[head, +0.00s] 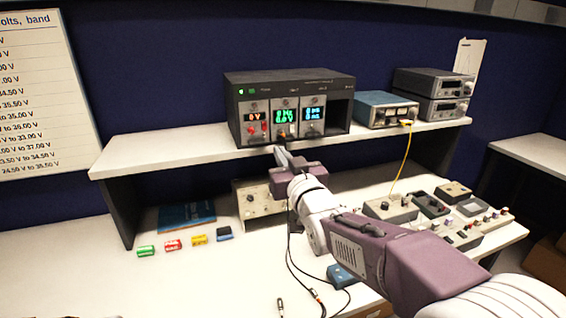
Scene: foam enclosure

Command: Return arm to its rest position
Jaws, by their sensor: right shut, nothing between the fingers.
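My right arm reaches in from the lower right across the bench. Its gripper (282,156) is shut and empty, with its tip just in front of the shelf edge, below the lit panels of the black modular power supply (340,93). The power supply stands on the white shelf (190,146) and shows a red, a green and a blue display. Whether the gripper touches the shelf or the instrument cannot be told. My left gripper is not in view.
Green, red, yellow and blue small blocks (172,244) lie on the bench left. A beige instrument (257,202) sits under the shelf behind my arm. Black cables (290,262) hang in front. A yellow cable (402,160) drops towards several small boxes (390,208) at right. The front left bench is clear.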

